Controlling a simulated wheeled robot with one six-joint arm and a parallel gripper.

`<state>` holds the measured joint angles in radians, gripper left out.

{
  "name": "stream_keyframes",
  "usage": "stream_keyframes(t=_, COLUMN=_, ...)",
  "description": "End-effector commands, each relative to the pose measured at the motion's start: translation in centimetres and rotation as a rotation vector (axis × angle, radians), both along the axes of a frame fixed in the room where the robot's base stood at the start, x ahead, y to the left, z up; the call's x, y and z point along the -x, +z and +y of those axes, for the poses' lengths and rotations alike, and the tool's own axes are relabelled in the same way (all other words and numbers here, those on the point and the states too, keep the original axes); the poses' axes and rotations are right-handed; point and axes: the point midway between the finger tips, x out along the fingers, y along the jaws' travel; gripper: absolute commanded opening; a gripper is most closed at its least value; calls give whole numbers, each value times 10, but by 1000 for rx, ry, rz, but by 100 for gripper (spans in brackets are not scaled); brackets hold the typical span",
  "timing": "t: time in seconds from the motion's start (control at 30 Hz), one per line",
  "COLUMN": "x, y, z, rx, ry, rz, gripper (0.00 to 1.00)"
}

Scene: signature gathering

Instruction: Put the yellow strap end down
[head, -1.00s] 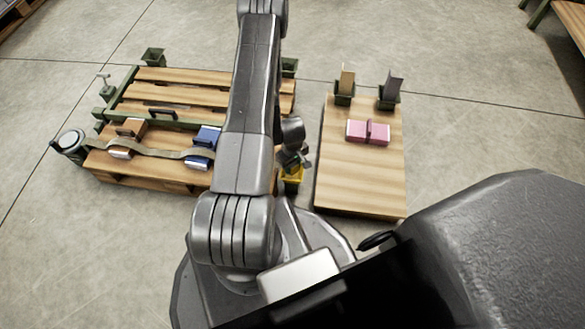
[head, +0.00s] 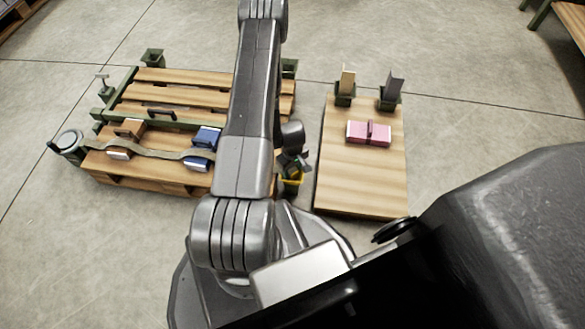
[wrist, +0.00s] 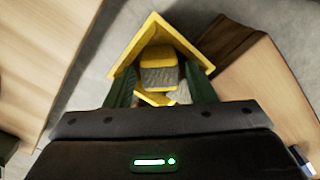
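The yellow strap end (wrist: 157,56) shows in the wrist view as a small yellow block with grey webbing below it. It sits inside an angular yellow frame (wrist: 187,50), low between the pallet and the wooden board. My gripper (wrist: 160,92) has its two green fingers spread, one on each side of the strap end, with gaps visible between. In the head view my gripper (head: 291,163) is just above the yellow frame (head: 291,181), and my arm hides part of this area. The strap end cannot be made out there.
The pallet (head: 165,75) on the left carries a brown-and-white item (head: 128,130) and a blue-and-white item (head: 203,140), with a grey-brown strap (head: 160,154) across them. The wooden board (head: 350,180) on the right carries a pink bundle (head: 368,133). Bare floor separates them.

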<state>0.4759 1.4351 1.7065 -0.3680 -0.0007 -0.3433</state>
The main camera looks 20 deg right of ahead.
Motion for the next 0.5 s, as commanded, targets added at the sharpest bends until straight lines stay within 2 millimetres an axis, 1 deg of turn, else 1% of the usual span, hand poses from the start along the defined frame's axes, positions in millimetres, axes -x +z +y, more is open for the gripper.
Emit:
stream_keyframes(t=0.27, x=1, y=2, z=0, rx=-1, ry=-1, rz=1, gripper=56)
stream_keyframes(t=0.43, x=1, y=17, z=0, rx=-1, ry=0, rz=1, gripper=56)
stream_keyframes(t=0.5, x=0, y=31, z=0, rx=0, ry=1, rz=0, gripper=56)
